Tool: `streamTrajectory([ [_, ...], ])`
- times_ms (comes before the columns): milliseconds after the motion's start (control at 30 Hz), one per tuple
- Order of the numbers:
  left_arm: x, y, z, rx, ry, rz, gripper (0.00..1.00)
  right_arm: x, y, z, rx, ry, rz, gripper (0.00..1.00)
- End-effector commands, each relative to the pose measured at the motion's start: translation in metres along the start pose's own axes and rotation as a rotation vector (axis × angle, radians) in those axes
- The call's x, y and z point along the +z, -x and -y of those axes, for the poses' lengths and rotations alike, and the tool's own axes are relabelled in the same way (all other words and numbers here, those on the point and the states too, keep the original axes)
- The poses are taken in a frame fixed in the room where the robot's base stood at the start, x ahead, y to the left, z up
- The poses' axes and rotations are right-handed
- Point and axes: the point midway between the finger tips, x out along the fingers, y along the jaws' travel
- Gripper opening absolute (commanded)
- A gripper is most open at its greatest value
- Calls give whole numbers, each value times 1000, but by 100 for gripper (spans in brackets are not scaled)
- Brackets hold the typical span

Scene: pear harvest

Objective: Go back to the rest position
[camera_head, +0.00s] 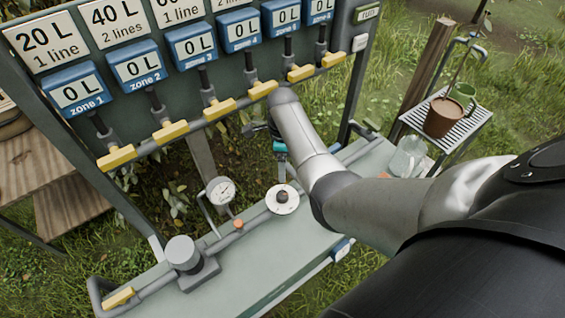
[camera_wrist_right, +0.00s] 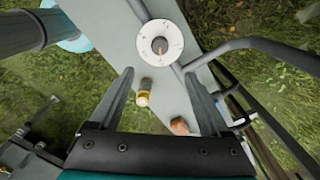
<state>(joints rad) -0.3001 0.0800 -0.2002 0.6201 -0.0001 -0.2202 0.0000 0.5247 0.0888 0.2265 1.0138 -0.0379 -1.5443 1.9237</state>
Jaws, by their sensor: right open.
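My right arm reaches in from the right in the head view. Its gripper (camera_head: 277,148) is above the irrigation bench, largely hidden behind my wrist. In the right wrist view, the gripper (camera_wrist_right: 157,78) has its two fingers spread wide with nothing held between them. A white round dial with a dark centre knob (camera_wrist_right: 160,43) lies beyond the fingertips; it also shows in the head view (camera_head: 283,208), just below the gripper. My left gripper is not in view.
A panel carries several blue zone counters (camera_head: 193,45) above yellow valve handles (camera_head: 220,110). The grey bench (camera_head: 262,262) bears a pressure gauge (camera_head: 220,190) and pipes. A glass jar (camera_head: 407,157) and a small rack (camera_head: 447,125) with pots stand right. Wooden boards (camera_head: 50,165) are left.

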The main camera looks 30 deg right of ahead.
Motion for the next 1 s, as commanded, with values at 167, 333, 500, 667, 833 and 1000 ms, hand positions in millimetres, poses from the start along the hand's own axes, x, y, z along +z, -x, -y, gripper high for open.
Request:
streamTrajectory([
  [167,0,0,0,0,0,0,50,0,0,0,0,0,0,81],
  [333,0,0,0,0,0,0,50,0,0,0,-1,3,0,81],
  [500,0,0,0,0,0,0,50,-9,-5,-8,-26,117,-17,81],
  [667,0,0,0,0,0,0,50,-26,-11,-31,-79,419,-59,81],
  [833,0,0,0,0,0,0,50,-37,-10,-67,-129,805,-104,81],
  [1000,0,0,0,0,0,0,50,-42,0,-111,-171,1197,-140,81],
])
